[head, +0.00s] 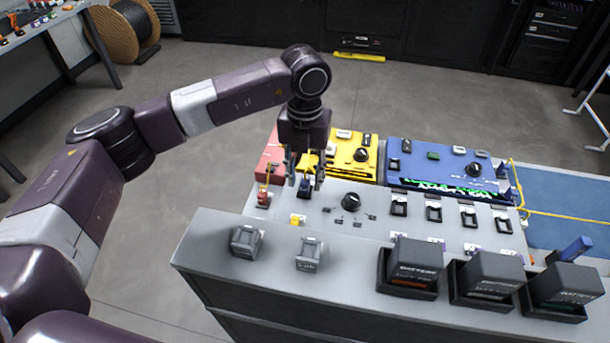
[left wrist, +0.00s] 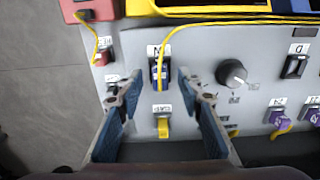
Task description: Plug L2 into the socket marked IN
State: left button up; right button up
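My left gripper (head: 304,182) points down over the grey panel. In the left wrist view, its two fingers (left wrist: 160,82) are spread, one on each side of a dark blue plug (left wrist: 160,75), with a visible gap on both sides. A yellow cable rises from this plug. The plug stands at a socket with a white label (left wrist: 159,50) above it; I see an N on it but cannot read it fully. The blue plug also shows in the head view (head: 304,188). I cannot tell which plug is L2. My right gripper is not in view.
A yellow plug (left wrist: 163,128) sits just below the blue one. A red plug (head: 263,198) stands left and a dark knob (head: 351,202) right. Yellow (head: 345,170) and blue (head: 420,178) boxes stand behind. Black bins (head: 411,270) line the front right. Purple plugs (left wrist: 278,117) sit farther right.

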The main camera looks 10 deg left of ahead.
pick_arm(q)
notch_tip(320, 180, up, 12)
dwell(0.6)
